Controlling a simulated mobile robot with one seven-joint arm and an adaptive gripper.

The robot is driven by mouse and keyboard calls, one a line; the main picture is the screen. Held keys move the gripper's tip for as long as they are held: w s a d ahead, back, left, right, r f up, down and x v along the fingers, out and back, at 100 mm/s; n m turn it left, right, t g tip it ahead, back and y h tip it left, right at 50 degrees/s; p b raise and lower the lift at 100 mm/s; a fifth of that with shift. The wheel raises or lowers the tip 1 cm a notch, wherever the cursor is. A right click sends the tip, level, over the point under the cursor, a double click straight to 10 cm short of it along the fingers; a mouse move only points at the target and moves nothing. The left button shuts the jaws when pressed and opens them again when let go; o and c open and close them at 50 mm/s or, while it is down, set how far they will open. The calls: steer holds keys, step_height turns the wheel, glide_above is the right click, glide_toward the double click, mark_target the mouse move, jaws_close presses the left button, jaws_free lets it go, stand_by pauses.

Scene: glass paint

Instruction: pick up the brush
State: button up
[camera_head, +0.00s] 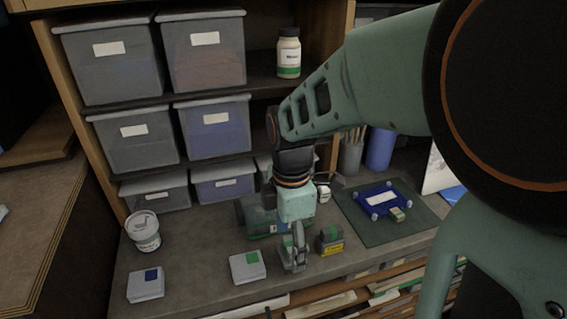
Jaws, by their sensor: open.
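My gripper (293,262) hangs low over the worktop, pointing down, between a white box with a green square (247,267) and a small dark container with a yellow label (330,241). It is small in the view, and nothing clearly shows between its fingers. I cannot make out a single brush for certain. Several thin light sticks, perhaps brush handles (352,134), stand in a grey cup (350,158) at the back of the worktop, behind and to the right of my gripper. My arm hides part of the area around them.
A white tub (143,231) and a white box with a blue square (146,284) stand at the left. A green mat (412,224) carries a blue frame (379,199). A blue cylinder (380,149) stands behind it. Grey bins (132,140) fill the shelves. The worktop is bare between the tub and the boxes.

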mark_target(290, 244)
steer(key=shift+w+f, duration=0.2)
steer(key=shift+f, duration=1.7)
steer(key=c, duration=1.4)
steer(key=shift+r, duration=0.15)
